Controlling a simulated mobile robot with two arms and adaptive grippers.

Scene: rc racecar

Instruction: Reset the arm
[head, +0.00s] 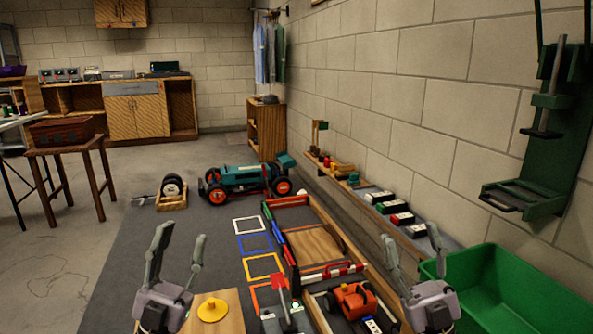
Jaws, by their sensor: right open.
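My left gripper (181,236) is at the lower left of the head view, fingers pointing up and spread apart, with nothing between them. It appears in front of the grey mat (118,262), to the left of a board with a yellow knob (212,308). My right gripper (411,235) is at the lower right, also open and empty, fingers up. It appears in front of the wall-side ledge and left of a green bin (515,290). Neither gripper visibly holds anything. The arm links behind both grippers are mostly out of view.
A teal racecar (240,179) with orange wheels stands on the mat ahead. A small orange vehicle (352,299) sits in a framed track near my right gripper. A green wall fixture (540,160) juts out at right. A wooden stool (70,150) stands left. Mat space at left is clear.

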